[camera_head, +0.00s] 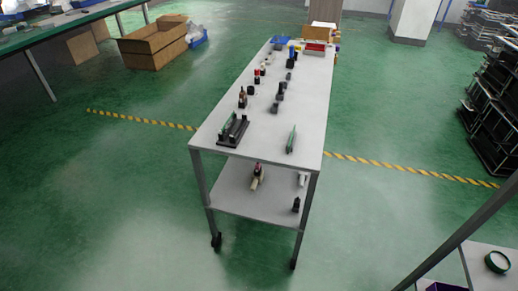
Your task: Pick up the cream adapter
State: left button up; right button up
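No thing in view can be made out for certain as the cream adapter. A small cream or tan piece with a dark red part (257,176) lies on the lower shelf of the long table (255,196). A small whitish piece (303,179) is on the same shelf at the right, near the table leg. Both are too small to identify surely. Neither of my grippers is in view.
The grey tabletop (262,140) holds a black rack (232,131), a green board (291,139), several small dark fixtures and a red bin (314,48). Cardboard boxes (152,45) stand at the back left. Green floor is open around the table.

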aim_at(257, 178)
jog(key=i, duration=1.3)
jog(key=z, duration=1.1)
